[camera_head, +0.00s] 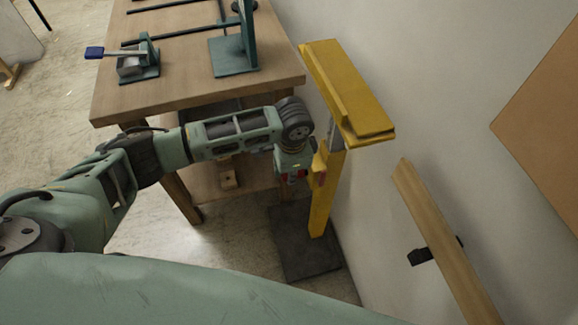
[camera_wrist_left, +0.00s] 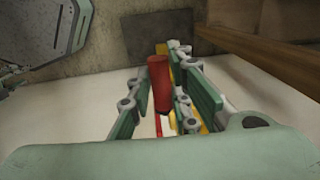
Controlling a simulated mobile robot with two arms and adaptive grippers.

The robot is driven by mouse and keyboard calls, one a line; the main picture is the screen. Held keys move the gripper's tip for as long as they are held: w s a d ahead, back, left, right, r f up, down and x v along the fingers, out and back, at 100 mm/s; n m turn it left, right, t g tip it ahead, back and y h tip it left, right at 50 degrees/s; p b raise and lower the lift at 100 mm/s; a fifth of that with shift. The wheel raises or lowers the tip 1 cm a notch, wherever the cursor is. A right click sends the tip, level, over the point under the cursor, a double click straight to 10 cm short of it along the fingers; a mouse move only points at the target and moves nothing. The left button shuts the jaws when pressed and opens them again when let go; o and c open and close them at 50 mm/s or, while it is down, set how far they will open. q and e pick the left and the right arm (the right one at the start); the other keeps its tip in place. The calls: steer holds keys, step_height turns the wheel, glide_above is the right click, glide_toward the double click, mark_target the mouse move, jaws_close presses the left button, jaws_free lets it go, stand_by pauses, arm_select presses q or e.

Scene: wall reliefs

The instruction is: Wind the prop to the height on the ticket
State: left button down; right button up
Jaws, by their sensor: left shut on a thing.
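The prop is a yellow post (camera_head: 321,205) on a dark square base plate (camera_head: 304,262), with a long yellow head (camera_head: 348,92) on top beside the wall. My left gripper (camera_head: 308,173) is at the side of the post, below the head. In the left wrist view, a red handle (camera_wrist_left: 159,84) stands between the fingers of my left gripper (camera_wrist_left: 163,98), which is shut on it. Yellow parts of the prop show behind the handle. I see no ticket in either view. My right gripper is not in view.
A wooden workbench (camera_head: 180,98) stands left of the prop, with a green clamp (camera_head: 139,65) and a green upright bracket (camera_head: 236,55) on it. A wooden rail (camera_head: 440,236) on a black bracket and a brown panel (camera_head: 545,120) are on the wall at right.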

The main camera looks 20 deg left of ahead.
arm_select(q)
steer(key=s+d+f+t+y+b, duration=0.2)
steer(key=f+t+y, duration=0.3)
steer(key=f, duration=1)
steer(key=shift+s+f+t+b, duration=0.15)
steer(key=shift+s+t+b, duration=0.55)
steer(key=shift+t, duration=0.8)
steer(key=shift+w+f, duration=0.1)
steer(key=shift+w, duration=0.05)
steer(key=c, duration=1.7)
jaws_free()
steer(key=shift+w+d, duration=0.1)
steer(key=shift+o, duration=0.4)
